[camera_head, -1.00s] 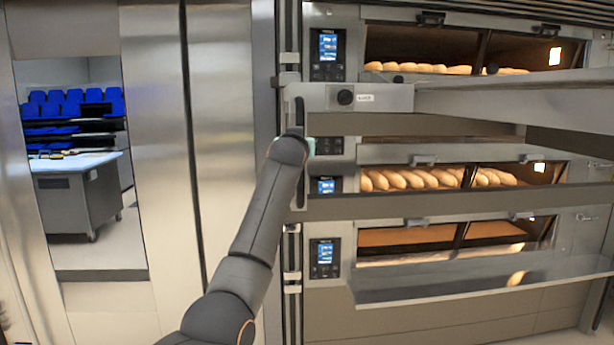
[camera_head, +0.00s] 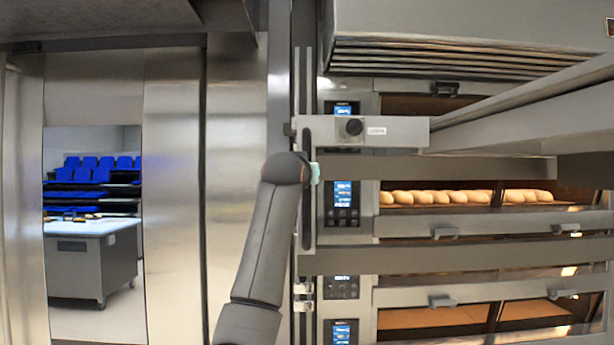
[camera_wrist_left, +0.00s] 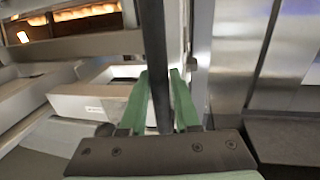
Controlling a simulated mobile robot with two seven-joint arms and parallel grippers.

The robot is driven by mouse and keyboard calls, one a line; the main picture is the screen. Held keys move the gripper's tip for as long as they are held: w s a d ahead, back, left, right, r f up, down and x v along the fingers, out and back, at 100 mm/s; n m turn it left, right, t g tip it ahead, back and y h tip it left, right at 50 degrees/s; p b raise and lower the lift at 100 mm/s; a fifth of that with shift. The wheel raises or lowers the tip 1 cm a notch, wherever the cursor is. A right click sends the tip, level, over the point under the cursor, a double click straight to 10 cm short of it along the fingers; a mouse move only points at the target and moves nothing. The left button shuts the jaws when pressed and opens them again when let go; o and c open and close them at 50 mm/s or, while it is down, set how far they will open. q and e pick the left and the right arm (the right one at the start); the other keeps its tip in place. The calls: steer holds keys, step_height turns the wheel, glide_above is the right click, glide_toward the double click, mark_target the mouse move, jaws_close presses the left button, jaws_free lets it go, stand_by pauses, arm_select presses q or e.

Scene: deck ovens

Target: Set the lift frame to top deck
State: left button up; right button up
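The lift frame (camera_head: 385,130) is a grey horizontal box with a black knob and a small label, joined to a vertical rail at the left of the deck ovens. Its long arm runs off to the right, across the lower part of the top deck (camera_head: 405,104). My left arm reaches up to the frame's upright handle bar (camera_head: 306,225). In the left wrist view the green fingers of my left gripper (camera_wrist_left: 160,100) lie on both sides of the dark bar (camera_wrist_left: 154,40), close against it. In the head view the fingertips are mostly hidden. My right gripper is not in view.
Below the frame, a lit deck with loaves (camera_head: 440,196) shows. Lower down is another deck window (camera_head: 430,318). A vented hood (camera_head: 470,62) overhangs the ovens. Steel panels (camera_head: 235,130) stand to the left, with an opening onto a worktable (camera_head: 95,262) and blue seats.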

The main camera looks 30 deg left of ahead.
arm_select(q)
steer(key=o, duration=0.4)
steer(key=b+v, duration=0.5)
steer(key=v, duration=0.7)
steer(key=shift+s+d+r, duration=0.1)
steer(key=shift+s+d, duration=0.05)
steer(key=shift+s, duration=0.1)
